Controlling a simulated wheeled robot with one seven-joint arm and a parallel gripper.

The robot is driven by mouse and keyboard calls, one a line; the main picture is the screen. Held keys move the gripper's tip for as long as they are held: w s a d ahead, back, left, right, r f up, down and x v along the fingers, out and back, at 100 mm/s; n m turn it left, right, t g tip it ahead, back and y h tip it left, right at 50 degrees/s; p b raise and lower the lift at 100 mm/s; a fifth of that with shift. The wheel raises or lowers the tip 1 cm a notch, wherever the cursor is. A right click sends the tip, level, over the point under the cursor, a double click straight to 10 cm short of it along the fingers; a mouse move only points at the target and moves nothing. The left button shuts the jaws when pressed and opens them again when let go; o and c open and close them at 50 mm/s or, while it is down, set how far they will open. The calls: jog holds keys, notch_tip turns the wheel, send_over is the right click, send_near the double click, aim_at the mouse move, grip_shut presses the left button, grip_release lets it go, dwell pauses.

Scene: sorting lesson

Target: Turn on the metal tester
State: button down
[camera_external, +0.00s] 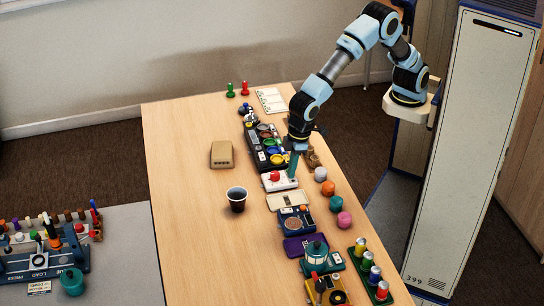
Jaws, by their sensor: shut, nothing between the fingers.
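No readable label tells which device is the metal tester. A white box with a red button (277,182) stands on the table below my arm. In front of it is a blue device with a round pad (293,223); which of these is the tester I cannot tell. My gripper (293,174) points down right at the white box, to the right of the red button. It is shut and empty. Whether its tips touch the box cannot be told from this angle. The arm hides part of what lies behind it.
A dark cup (237,200) and a tan block (221,154) stand on the left. A dark tray of coloured bowls (252,138) is behind. Coloured balls (336,204) line the right edge. The table's left side is mostly clear.

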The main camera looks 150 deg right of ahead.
aim_at(284, 210)
dwell(0.3)
jog(key=f+p, duration=0.1)
jog(key=f, duration=0.3)
jog(key=w+d+f+p, duration=0.1)
jog(key=f, duration=0.4)
jog(key=f+p, duration=0.2)
jog(key=f, duration=0.2)
jog(key=shift+w+d+f, duration=0.15)
jog(key=shift+d, duration=0.05)
jog(key=shift+f, duration=0.3)
jog(key=shift+w+d+f+b, duration=0.1)
jog(key=shift+f+b, duration=0.2)
jog(key=shift+b, duration=0.05)
jog(key=shift+r, duration=0.15)
